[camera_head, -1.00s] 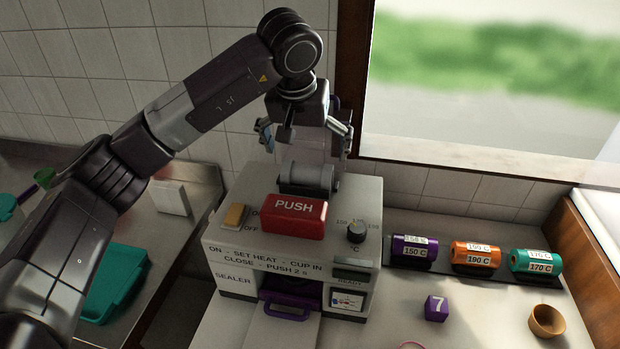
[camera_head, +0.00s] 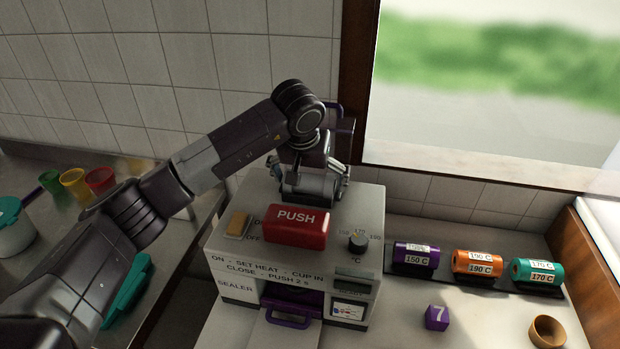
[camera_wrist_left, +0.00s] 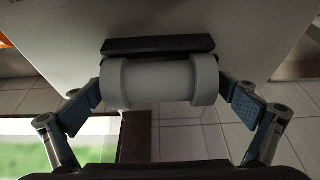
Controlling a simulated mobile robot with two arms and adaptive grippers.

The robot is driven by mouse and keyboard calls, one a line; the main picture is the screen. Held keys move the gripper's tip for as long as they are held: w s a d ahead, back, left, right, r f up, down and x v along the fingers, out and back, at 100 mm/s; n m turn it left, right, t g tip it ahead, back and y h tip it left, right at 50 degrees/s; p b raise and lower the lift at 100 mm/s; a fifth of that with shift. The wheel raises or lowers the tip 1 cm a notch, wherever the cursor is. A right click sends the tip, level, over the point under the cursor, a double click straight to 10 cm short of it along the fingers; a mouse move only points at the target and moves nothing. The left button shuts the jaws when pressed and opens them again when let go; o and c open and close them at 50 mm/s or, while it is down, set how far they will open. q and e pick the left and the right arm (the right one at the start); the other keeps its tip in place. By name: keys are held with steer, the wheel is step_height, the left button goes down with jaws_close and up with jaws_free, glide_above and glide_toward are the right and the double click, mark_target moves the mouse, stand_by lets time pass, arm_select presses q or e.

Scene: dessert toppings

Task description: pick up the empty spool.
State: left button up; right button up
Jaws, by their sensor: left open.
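The empty spool (camera_head: 309,185) is a plain grey-white cylinder with wider ends, on top of the sealer (camera_head: 232,262), behind its red PUSH button. In the left wrist view the spool (camera_wrist_left: 160,82) lies sideways in front of a dark bar. My left gripper (camera_head: 315,172) is down over the spool from above. In the left wrist view my left gripper (camera_wrist_left: 164,92) is open, with one blue-padded finger near each end of the spool. I cannot tell whether the fingers touch it. My arm's wrist hides part of the spool in the head view. My right gripper is not in view.
Purple (camera_head: 414,259), orange (camera_head: 478,264) and teal (camera_head: 537,271) labelled rolls sit on dark holders at the right. A purple block (camera_head: 437,317) and a brown bowl (camera_head: 546,331) are nearer. Cups stand on the left counter. A tiled wall and window frame rise behind the sealer.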

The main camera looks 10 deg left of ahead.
arm_select(q)
steer(key=shift+s, duration=0.1)
steer(key=c, duration=1)
steer(key=shift+c, duration=0.4)
steer(key=shift+r, duration=0.15)
